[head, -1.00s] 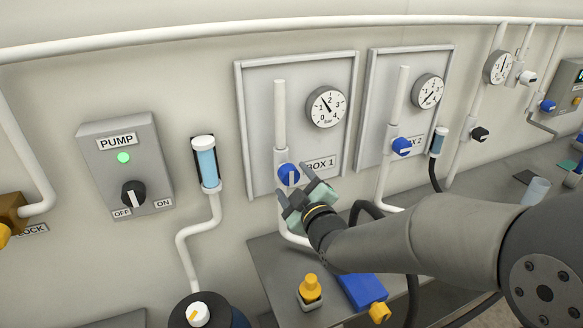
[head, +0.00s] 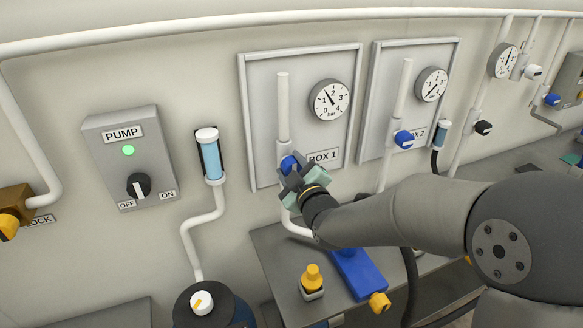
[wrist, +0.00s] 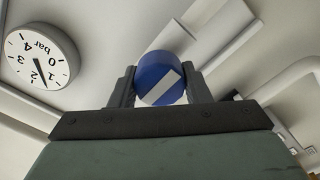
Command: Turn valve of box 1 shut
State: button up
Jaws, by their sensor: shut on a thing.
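The blue valve knob of box 1 (head: 289,163) sits on the white vertical pipe (head: 284,110) of the BOX 1 panel. My gripper (head: 291,171) reaches it from the lower right and partly hides it in the head view. In the wrist view the blue knob (wrist: 160,80) lies between both fingers, and my gripper (wrist: 160,88) is shut on it. The knob's white bar runs diagonally in the wrist view. The box 1 gauge (head: 329,99) has its needle pointing up and left, between 1 and 2; it also shows in the wrist view (wrist: 40,56).
The box 2 panel with its blue valve knob (head: 403,139) is just right of my gripper. The pump switch box (head: 131,160) is at left, with a green light.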

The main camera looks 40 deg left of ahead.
jog(key=shift+f+m+b, duration=0.15)
jog(key=shift+m+b, duration=0.15)
jog(key=shift+b, duration=0.25)
jog(key=m+b, duration=0.1)
jog(key=b, duration=0.1)
jog(key=m+b, duration=0.1)
jog(key=b, duration=0.2)
jog(key=shift+f+m, duration=0.2)
jog(key=shift+m, duration=0.1)
jog(key=m+b, duration=0.5)
jog(key=b, duration=0.1)
jog(key=shift+w+d+r, duration=0.1)
jog(key=shift+r, duration=0.05)
jog(key=m+b, duration=0.2)
jog(key=m, duration=0.3)
jog(key=shift+r+b, duration=0.1)
jog(key=shift+b, duration=0.3)
jog(key=m+b, duration=0.1)
jog(key=m, duration=0.3)
jog(key=shift+w+m, duration=0.1)
jog(key=shift+m, duration=0.2)
jog(key=shift+r, duration=0.1)
jog(key=o, duration=1)
jog(key=shift+d, duration=0.1)
